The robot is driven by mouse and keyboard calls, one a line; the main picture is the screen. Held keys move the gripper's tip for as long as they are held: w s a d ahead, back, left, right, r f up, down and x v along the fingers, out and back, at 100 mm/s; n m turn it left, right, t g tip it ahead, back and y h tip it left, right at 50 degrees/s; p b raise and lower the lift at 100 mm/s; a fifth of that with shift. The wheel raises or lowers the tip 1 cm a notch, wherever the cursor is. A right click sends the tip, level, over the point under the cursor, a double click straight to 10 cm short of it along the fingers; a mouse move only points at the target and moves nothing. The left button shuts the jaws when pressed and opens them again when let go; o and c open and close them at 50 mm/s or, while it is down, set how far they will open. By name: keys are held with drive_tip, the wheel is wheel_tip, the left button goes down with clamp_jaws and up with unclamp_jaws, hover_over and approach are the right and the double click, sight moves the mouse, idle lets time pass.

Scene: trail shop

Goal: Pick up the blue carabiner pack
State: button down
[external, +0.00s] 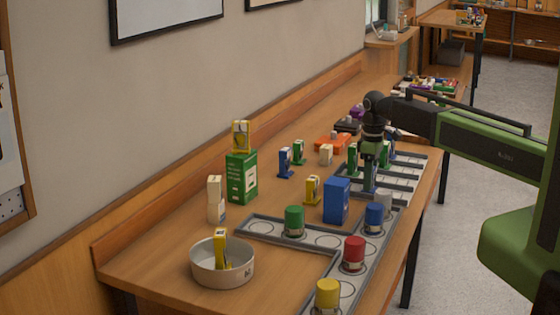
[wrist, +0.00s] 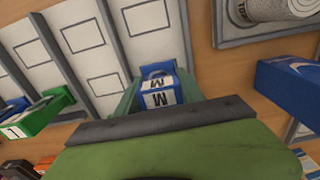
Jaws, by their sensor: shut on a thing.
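My gripper (external: 370,182) points down at the grey slotted tray on the table. In the wrist view, its green fingers (wrist: 157,97) are shut on a blue carabiner pack (wrist: 158,90) with a white label marked M. The fingers hide most of this pack in the external view. I cannot tell whether its bottom touches the tray. Another blue pack (external: 285,163) stands upright on the table to the left, beside a green one.
A blue box (external: 337,201) and a blue-topped canister (external: 374,218) stand close in front of my gripper. A white bowl (external: 222,262) holds a yellow pack at the front left.

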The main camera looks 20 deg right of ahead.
drive_tip(key=r+p, duration=0.5)
drive_tip(key=shift+s+d+r, duration=0.1)
drive_tip(key=shift+d+r, duration=0.1)
drive_tip(key=shift+d, duration=0.05)
drive_tip(key=s+d+r+p, duration=0.3)
drive_tip(key=d+r+p, duration=0.2)
drive_tip(key=d, duration=0.5)
drive_tip(key=shift+s+d+r+p, duration=0.2)
drive_tip(key=shift+d+r+p, duration=0.15)
drive_tip(key=shift+p, duration=0.15)
